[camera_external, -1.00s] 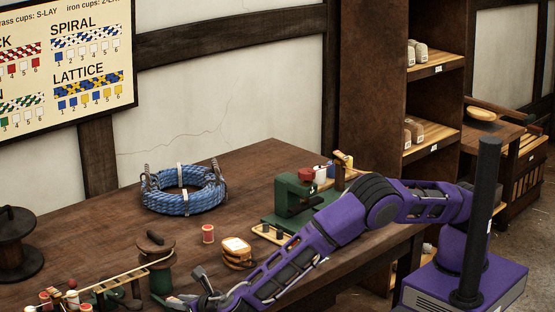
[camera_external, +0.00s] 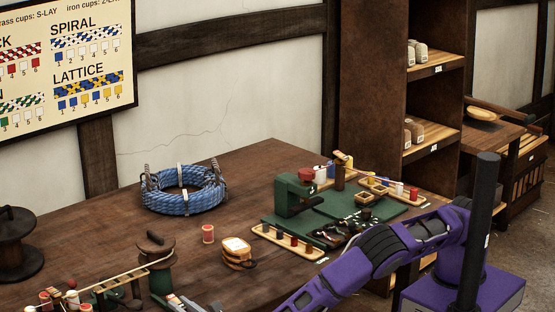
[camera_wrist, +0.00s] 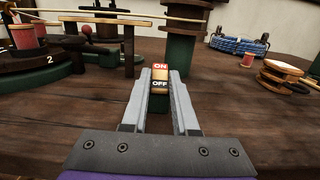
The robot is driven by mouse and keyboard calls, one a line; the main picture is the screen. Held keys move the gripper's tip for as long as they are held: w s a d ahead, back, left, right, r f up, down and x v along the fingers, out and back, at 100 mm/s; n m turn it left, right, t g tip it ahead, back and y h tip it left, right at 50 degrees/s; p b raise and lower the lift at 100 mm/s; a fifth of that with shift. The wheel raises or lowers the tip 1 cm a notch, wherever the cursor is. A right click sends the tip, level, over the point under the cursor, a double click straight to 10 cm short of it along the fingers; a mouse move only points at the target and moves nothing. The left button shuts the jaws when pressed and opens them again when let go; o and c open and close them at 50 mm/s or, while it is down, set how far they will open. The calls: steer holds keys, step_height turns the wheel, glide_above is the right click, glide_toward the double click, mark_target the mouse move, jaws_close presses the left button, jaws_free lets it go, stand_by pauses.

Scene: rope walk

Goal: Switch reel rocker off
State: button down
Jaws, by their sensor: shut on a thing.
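The reel rocker (camera_wrist: 160,76) shows in the wrist view, just beyond and between my fingertips. It has a red-orange part marked ON and a dark part marked OFF, on a green body. My gripper (camera_wrist: 160,84) is shut on the rocker, with a finger at each side. Which way the rocker is tipped is too small to tell.
A green reel post (camera_wrist: 184,38) stands behind the rocker, and a wooden stand (camera_wrist: 104,42) with spools is at left. A blue rope coil (camera_external: 184,190), a red spool (camera_external: 208,234) and a green machine (camera_external: 295,196) sit on the table.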

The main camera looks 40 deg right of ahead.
stand_by(0.3)
steer(key=c, duration=0.7)
jaws_free()
steer(key=s, duration=0.5)
steer(key=s+f, duration=0.1)
steer(key=s, duration=0.5)
steer(key=s+p, duration=0.1)
steer(key=s, duration=0.5)
steer(key=shift+s+f, duration=0.2)
